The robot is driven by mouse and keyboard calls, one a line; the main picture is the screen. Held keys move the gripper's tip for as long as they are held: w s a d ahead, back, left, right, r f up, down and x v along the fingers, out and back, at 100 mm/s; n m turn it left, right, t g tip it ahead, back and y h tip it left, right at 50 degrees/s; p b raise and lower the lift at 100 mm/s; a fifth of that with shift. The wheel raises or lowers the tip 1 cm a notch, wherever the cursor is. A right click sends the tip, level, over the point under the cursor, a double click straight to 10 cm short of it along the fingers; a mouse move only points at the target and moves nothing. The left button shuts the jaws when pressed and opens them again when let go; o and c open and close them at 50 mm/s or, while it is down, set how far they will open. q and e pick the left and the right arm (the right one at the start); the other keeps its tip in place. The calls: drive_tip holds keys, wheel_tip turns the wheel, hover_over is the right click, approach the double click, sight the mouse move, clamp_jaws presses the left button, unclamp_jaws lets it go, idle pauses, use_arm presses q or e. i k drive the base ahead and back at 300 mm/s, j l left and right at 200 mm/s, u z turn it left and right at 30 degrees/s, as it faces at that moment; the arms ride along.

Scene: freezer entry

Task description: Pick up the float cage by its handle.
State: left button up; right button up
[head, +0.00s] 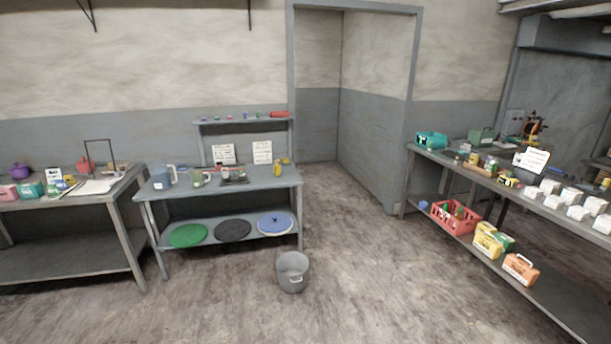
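I cannot single out the float cage with certainty at this distance. A small dark and red item (233,175) sits on the middle table among jugs and small goods, and its shape is too small to read. A thin dark upright frame (98,141) stands on the left table. A red basket-like crate (455,222) with bottles in it sits on the right bench's lower shelf. Neither of my grippers shows in the head view.
A grey bucket (292,271) stands on the floor before the middle table (215,188). The left table (115,194) and the long right bench (430,152) carry many goods. Open floor (370,265) lies between, leading to a doorway recess (318,130).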

sight(277, 167)
drive_tip(key=i+z, duration=0.15)
drive_tip(key=i, duration=0.65)
drive_tip(key=i+l+u, duration=0.2)
drive_tip(key=i, duration=0.25)
drive_tip(key=i+u, duration=0.2)
drive_tip(key=i, duration=0.2)
drive_tip(key=i+l+u, duration=0.25)
drive_tip(key=i, duration=0.15)
